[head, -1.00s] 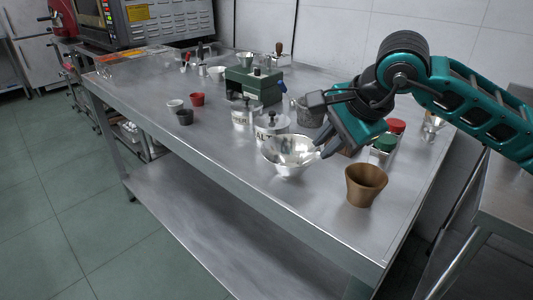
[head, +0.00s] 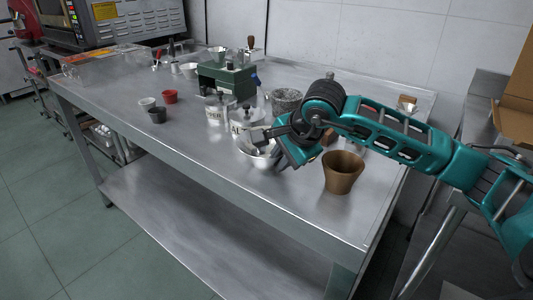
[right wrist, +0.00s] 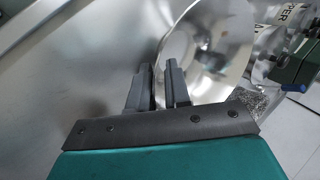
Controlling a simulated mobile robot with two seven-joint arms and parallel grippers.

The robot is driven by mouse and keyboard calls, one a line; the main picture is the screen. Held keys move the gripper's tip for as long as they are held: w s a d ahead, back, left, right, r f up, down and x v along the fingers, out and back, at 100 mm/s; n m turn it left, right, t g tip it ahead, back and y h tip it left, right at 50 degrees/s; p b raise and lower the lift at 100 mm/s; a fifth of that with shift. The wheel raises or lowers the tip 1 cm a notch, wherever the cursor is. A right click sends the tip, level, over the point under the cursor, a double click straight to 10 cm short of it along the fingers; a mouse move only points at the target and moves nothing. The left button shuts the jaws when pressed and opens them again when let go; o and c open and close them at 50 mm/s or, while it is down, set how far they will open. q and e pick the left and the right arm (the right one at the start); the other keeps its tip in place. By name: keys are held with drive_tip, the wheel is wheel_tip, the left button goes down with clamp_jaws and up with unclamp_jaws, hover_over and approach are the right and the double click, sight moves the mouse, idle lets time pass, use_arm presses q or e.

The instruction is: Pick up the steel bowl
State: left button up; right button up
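The shiny steel bowl (head: 261,161) stands on the steel table, partly hidden by my right gripper (head: 262,136) in the head view. In the right wrist view the bowl (right wrist: 213,48) lies just beyond the fingers. My right gripper (right wrist: 160,72) has a gap between its two dark fingers. The bowl's near rim runs at this gap, with one finger on the inner side and the other outside. I cannot tell whether either finger touches the metal. My left gripper is not in view.
A brown cup (head: 343,172) stands close to the right of the bowl. Small cups (head: 157,115) are farther left. The table's front left is clear.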

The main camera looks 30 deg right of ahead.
drive_tip(key=shift+w+f, duration=0.15)
drive_tip(key=shift+f, duration=0.1)
clamp_jaws()
drive_tip(key=shift+r, duration=0.15)
